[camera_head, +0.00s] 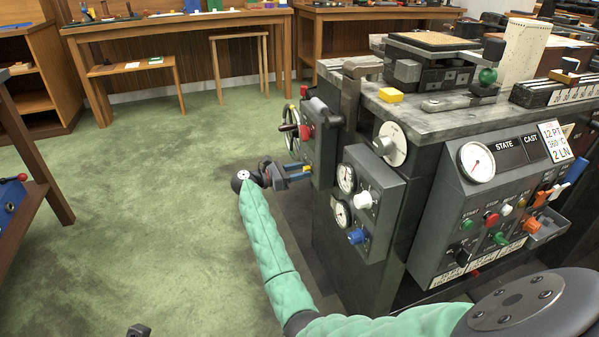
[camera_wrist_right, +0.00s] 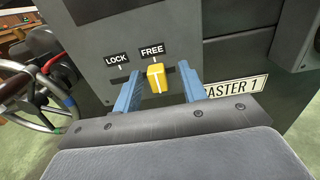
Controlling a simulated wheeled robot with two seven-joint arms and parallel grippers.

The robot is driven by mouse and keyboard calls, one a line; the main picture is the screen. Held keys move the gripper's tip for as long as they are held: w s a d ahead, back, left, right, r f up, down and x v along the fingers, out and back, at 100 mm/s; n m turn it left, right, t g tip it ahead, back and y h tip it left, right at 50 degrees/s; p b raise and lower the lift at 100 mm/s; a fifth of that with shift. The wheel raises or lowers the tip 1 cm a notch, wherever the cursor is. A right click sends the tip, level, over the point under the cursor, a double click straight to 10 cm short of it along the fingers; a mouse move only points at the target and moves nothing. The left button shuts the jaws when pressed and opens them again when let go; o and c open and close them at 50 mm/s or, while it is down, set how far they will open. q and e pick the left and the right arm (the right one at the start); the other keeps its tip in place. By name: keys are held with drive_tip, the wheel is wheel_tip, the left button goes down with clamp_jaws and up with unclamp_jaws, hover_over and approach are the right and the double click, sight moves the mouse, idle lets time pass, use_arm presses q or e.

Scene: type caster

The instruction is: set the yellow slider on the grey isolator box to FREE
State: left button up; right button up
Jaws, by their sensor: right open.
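The yellow slider (camera_wrist_right: 157,79) sits on the front of the grey isolator box (camera_wrist_right: 205,45), directly below the FREE label (camera_wrist_right: 152,50). The LOCK label (camera_wrist_right: 117,59) is to its left, with no slider below it. My right gripper (camera_wrist_right: 158,71) is open, with one blue finger on each side of the slider. A gap shows on both sides. In the head view, my right gripper (camera_head: 293,173) is at the lower part of the isolator box (camera_head: 318,150), and the slider is hidden there.
A handwheel (camera_head: 291,132) and a red knob (camera_head: 306,133) are close to the gripper. A grey panel with gauges (camera_head: 365,205) and the larger control panel (camera_head: 450,190) stand to the right. The green floor (camera_head: 150,200) to the left is clear.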

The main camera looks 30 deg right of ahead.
drive_tip(key=v, duration=0.7)
drive_tip(key=shift+a+p, duration=0.3)
drive_tip(key=shift+a, duration=0.05)
